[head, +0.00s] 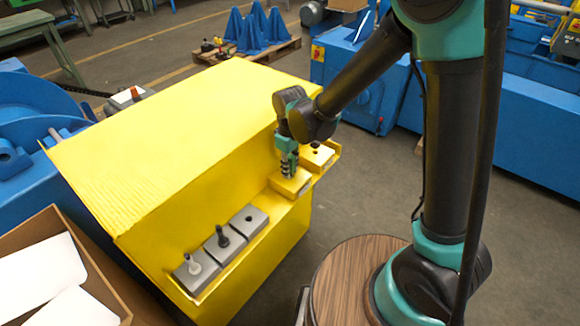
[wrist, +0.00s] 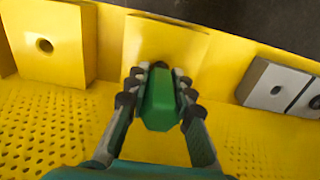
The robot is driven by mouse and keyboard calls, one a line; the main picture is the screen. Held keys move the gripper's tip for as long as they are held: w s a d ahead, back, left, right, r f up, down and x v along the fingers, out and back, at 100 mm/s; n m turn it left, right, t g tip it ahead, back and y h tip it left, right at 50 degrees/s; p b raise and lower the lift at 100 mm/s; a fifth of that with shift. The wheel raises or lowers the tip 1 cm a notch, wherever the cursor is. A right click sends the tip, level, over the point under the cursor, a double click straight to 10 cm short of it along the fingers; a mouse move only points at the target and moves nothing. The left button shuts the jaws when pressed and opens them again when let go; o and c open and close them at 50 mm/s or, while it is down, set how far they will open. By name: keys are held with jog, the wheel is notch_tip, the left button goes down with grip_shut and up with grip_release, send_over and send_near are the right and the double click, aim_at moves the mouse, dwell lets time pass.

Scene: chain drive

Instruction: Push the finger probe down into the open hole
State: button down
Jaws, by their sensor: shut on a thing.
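My gripper (wrist: 160,85) is shut on a green piece (wrist: 160,105), which looks like the finger probe. In the head view my gripper (head: 288,167) points down over the nearer yellow block (head: 290,187) on the ledge. In the wrist view this yellow block (wrist: 190,48) lies just beyond the fingertips. A dark spot, apparently its open hole (wrist: 159,65), shows at the far end of the green piece. The probe's lower tip is hidden, so I cannot tell whether it is in the hole.
Another yellow block (wrist: 45,42) with a round hole lies to the left in the wrist view. Three grey blocks line the ledge: one has an open hole (head: 250,219), one a dark probe (head: 223,237), one a light probe (head: 193,264). The yellow housing (head: 180,130) rises behind.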

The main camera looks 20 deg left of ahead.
jog(key=shift+f, duration=0.5)
jog(key=c, duration=1.2)
grip_release()
jog(key=shift+r, duration=0.1)
notch_tip(320, 180, up, 12)
jog(key=shift+f, duration=0.1)
